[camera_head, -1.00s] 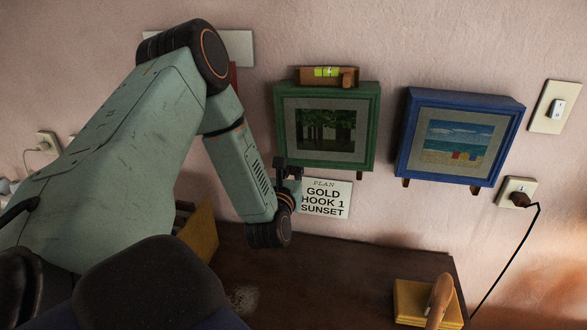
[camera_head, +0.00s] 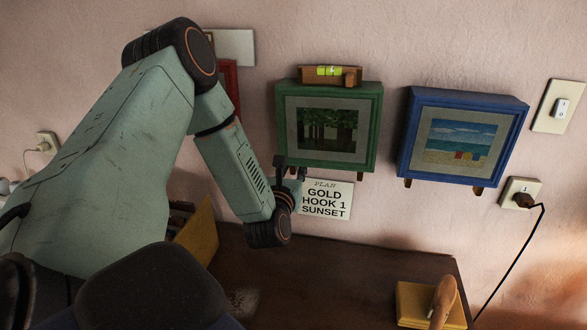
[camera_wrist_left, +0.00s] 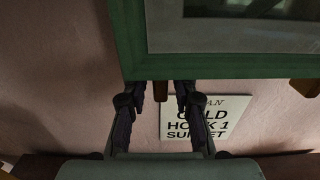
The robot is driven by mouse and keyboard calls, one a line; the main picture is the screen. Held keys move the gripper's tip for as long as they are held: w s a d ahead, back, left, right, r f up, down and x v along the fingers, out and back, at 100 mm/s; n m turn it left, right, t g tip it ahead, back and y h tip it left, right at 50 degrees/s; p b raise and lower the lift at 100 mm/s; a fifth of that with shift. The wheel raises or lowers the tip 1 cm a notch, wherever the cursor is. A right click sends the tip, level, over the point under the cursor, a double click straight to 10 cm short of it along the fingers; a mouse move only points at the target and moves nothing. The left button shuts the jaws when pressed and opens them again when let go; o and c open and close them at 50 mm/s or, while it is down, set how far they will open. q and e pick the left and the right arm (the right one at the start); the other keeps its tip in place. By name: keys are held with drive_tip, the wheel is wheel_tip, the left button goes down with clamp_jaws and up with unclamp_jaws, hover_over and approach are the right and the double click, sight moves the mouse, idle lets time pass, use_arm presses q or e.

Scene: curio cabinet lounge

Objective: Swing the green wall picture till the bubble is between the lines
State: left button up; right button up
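The green wall picture (camera_head: 335,128), with a forest scene, hangs on the wall and looks nearly straight. A wooden spirit level (camera_head: 352,75) with a bright green vial (camera_head: 328,71) sits along its top edge. The vial is too small to place the bubble against the lines. My left gripper (camera_head: 291,168) is at the picture's lower left corner. In the left wrist view, its two fingers (camera_wrist_left: 158,92) stand apart on either side of a small brown peg (camera_wrist_left: 160,91) under the green frame, with gaps visible. My right gripper is out of view.
A blue-framed beach picture (camera_head: 461,143) hangs close on the right. A plan sign (camera_head: 325,200) is just below the green picture. A red frame (camera_head: 231,88) shows partly behind my arm.

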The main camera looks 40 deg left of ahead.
use_arm(q)
drive_tip(key=shift+o, duration=0.4)
drive_tip(key=v, duration=1.2)
drive_tip(key=shift+w+d+f, duration=0.1)
